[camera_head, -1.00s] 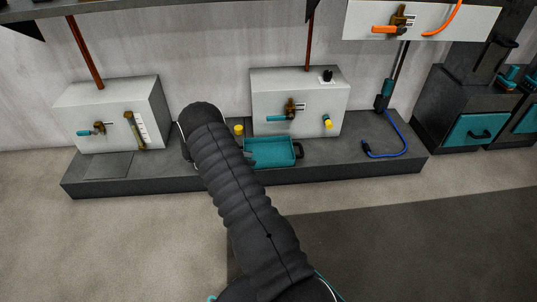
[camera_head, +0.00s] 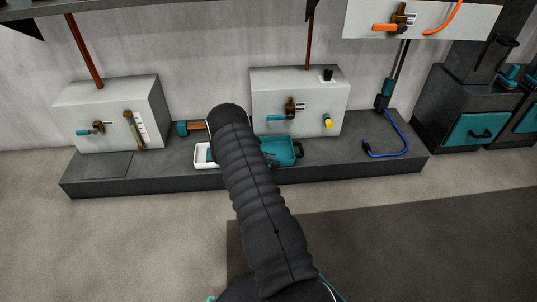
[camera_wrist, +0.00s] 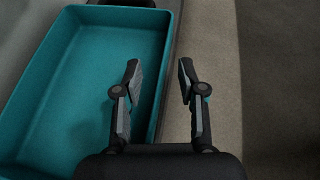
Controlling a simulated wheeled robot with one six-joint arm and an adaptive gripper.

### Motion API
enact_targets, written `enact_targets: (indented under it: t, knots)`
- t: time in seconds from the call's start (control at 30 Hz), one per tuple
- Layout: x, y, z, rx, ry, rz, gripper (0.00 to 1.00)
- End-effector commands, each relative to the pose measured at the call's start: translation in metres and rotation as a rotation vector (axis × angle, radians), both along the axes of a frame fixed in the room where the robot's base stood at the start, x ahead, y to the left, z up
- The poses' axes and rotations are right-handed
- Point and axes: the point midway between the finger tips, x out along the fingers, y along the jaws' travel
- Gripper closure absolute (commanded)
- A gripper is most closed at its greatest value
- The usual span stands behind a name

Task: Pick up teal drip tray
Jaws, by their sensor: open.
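The teal drip tray (camera_head: 286,150) sits on the dark plinth below the middle grey box, its left part hidden behind my arm. A dark handle shows at its right end. In the wrist view the tray (camera_wrist: 75,80) fills the left side, empty where it shows, with a dark handle at the top. My gripper (camera_wrist: 158,72) is open and empty. Its left finger overlaps the tray's inside and its right finger lies outside, so the tray's right wall runs between them in the picture. The height gap is unclear. In the head view my gripper is hidden by my arm.
A white tray (camera_head: 203,162) stands left of my arm, with a teal and orange-brown fitting (camera_head: 188,127) behind it. The middle grey box (camera_head: 275,97) with its valve stands close behind the teal tray. A blue hose (camera_head: 398,140) lies on the plinth (camera_head: 130,183) at right.

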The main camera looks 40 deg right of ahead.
Motion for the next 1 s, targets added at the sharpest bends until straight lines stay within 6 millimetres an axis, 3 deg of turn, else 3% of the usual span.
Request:
enact_targets:
  t: [0.17,0.33,0.37,0.77,1.0]
  knots:
    - [0.000,0.000,0.000,0.000,0.000,0.001,0.60]
    - [0.000,0.000,0.000,0.000,0.000,0.001,0.97]
    - [0.000,0.000,0.000,0.000,0.000,0.001,1.00]
    - [0.001,0.000,0.002,-0.001,-0.001,0.000,1.00]
    - [0.001,-0.001,0.020,-0.002,-0.003,0.000,1.00]
